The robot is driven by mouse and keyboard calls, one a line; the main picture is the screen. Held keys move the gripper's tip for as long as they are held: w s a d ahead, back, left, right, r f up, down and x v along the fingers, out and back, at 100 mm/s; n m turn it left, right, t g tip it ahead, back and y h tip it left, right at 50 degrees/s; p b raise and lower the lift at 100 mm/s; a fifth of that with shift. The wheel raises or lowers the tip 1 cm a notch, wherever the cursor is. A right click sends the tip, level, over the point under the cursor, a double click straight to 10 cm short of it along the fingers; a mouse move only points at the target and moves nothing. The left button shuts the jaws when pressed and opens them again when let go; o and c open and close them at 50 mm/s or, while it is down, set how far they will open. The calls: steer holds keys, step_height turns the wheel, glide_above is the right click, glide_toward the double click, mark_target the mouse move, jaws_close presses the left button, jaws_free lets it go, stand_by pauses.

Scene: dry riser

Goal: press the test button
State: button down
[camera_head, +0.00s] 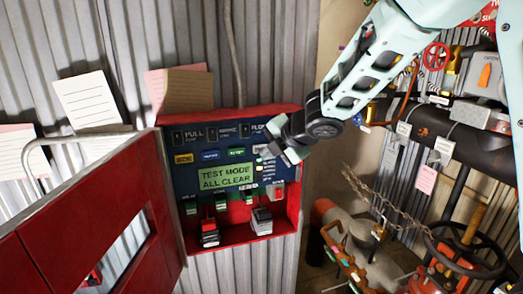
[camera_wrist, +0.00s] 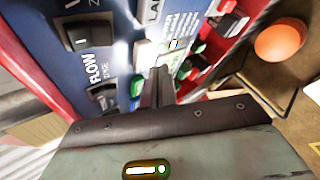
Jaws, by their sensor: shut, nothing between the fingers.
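A red control box (camera_head: 297,200) with a blue panel (camera_head: 177,143) hangs on the corrugated wall. Its green display (camera_head: 226,176) reads "TEST MODE ALL CLEAR". A row of small yellow (camera_head: 184,158), blue (camera_head: 211,155) and green (camera_head: 237,152) labelled parts sits above the display. I cannot tell which part is the test button. My gripper (camera_head: 268,152) is shut and empty at the panel's right side, hiding part of it. In the wrist view my shut fingers (camera_wrist: 160,78) point at the panel beside a pale label; contact cannot be told.
The box's red door (camera_head: 90,215) stands open at the left. Levers (camera_head: 209,232) line the box's lower part. Pipes, a chain (camera_head: 372,200) and a dark handwheel (camera_head: 465,250) crowd the right. Paper notes (camera_head: 85,105) hang on the wall.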

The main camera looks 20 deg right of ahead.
steer(key=shift+w, duration=0.1)
stand_by(0.4)
steer(key=shift+w, duration=0.3)
steer(key=shift+w+p, duration=0.45)
steer(key=shift+w, duration=0.1)
stand_by(0.6)
steer(key=shift+s, duration=0.15)
stand_by(0.3)
steer(key=shift+s+b, duration=0.45)
steer(key=shift+s, duration=0.35)
steer(key=shift+s, duration=0.1)
steer(key=shift+s+b, duration=0.95)
steer(key=shift+s, duration=1.45)
